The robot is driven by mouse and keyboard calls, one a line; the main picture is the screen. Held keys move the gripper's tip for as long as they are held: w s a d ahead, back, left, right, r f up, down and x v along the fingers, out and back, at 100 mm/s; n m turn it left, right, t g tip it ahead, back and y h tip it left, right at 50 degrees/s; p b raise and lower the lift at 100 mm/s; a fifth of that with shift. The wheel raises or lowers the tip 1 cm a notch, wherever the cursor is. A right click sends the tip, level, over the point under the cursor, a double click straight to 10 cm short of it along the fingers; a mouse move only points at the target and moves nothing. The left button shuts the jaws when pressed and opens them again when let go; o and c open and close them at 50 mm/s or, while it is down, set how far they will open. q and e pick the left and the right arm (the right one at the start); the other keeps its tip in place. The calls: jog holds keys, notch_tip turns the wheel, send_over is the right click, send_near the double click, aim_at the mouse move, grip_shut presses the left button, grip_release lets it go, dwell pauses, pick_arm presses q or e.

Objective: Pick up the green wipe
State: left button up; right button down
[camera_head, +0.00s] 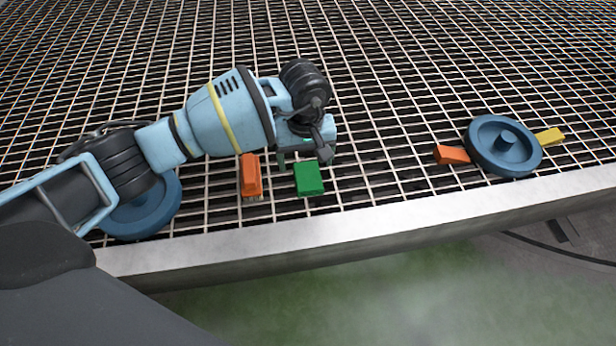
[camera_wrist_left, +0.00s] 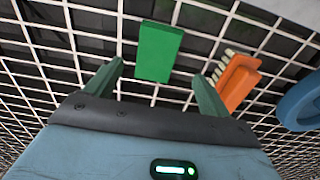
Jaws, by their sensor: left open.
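The green wipe (camera_head: 308,178) is a small green block lying on the metal grating near its front edge. In the left wrist view the green wipe (camera_wrist_left: 159,52) lies just beyond and between my two green fingertips. My left gripper (camera_head: 300,158) is above and just behind the wipe in the head view. Its fingers in the left wrist view (camera_wrist_left: 158,72) are spread apart with nothing between them. My right gripper is not in view.
An orange brush (camera_head: 250,177) lies just left of the wipe. A blue wheel (camera_head: 140,208) sits partly under my left arm. At the right, another blue wheel (camera_head: 503,145) stands between an orange block (camera_head: 452,155) and a yellow block (camera_head: 549,137). A metal rail (camera_head: 380,228) edges the grating.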

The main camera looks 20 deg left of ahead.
aim_at(308, 178)
pick_arm(q)
jog(key=f, duration=0.1)
jog(key=f+b, duration=0.1)
jog(key=f, duration=0.1)
jog(key=f+b, duration=0.1)
jog(key=shift+d+f, duration=0.3)
jog(key=shift+f, duration=0.25)
jog(key=shift+c, duration=0.4)
jog(key=c, duration=1)
